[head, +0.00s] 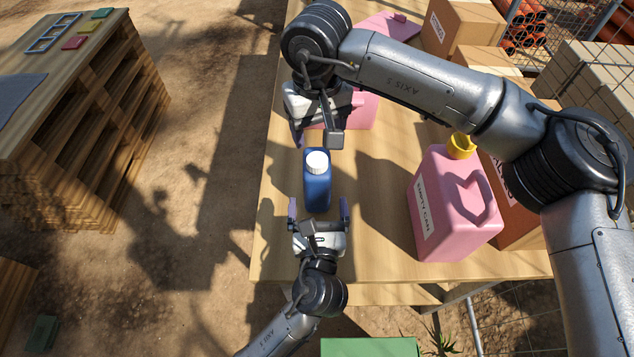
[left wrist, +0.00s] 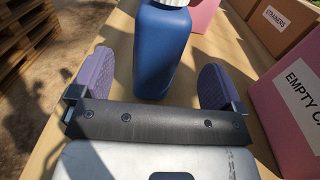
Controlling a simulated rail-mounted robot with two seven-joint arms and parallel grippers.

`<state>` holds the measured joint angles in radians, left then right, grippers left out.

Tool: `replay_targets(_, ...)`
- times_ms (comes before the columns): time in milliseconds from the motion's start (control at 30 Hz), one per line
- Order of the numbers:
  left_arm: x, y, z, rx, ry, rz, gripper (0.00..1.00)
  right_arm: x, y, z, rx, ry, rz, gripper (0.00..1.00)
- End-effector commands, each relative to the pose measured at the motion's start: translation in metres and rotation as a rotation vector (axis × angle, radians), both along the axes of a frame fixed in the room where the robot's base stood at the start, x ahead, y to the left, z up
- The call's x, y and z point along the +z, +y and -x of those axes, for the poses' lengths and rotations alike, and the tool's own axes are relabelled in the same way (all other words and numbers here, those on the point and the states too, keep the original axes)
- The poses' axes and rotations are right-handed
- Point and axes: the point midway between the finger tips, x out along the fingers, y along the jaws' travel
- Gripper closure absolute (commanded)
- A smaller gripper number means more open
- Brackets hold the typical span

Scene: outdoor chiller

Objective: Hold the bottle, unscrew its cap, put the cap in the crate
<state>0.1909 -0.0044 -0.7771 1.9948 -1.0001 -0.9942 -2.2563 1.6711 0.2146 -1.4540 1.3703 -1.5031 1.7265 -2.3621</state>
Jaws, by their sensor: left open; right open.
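A blue bottle (head: 317,190) with a white cap (head: 317,162) stands upright on the wooden table (head: 385,270). My left gripper (head: 318,207) is open on the bottle's near side. In the left wrist view the bottle (left wrist: 161,52) stands in line with the gap between the purple finger pads (left wrist: 155,85), apart from both. My right gripper (head: 316,138) is open just beyond the cap and not touching it.
A pink canister (head: 445,215) labelled "EMPTY CAN" with a yellow cap stands right of the bottle. Cardboard boxes (head: 462,28) line the table's right side. A green thing (head: 370,347) shows at the bottom edge. The table's near strip is clear; stacked pallets (head: 80,130) stand off left.

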Motion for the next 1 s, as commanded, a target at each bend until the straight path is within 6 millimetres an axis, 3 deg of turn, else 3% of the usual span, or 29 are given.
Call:
replay_targets(200, 0.000, 0.000, -0.037, 0.000, 0.000, 0.000, 0.06, 0.000, 0.000, 0.000, 0.000, 0.001, -0.002, 0.35)
replay_targets(400, 0.000, 0.001, -0.059, -0.001, 0.000, 0.000, 0.06, 0.000, 0.000, 0.000, 0.000, 0.001, -0.002, 0.35)
replay_targets(633, 0.000, 0.002, -0.071, 0.000, 0.002, 0.002, 0.06, 0.000, 0.001, 0.000, 0.000, 0.001, -0.002, 0.35)
replay_targets(1000, 0.000, 0.002, -0.072, -0.001, 0.002, 0.002, 0.08, 0.000, 0.001, 0.000, 0.000, 0.001, -0.002, 0.35)
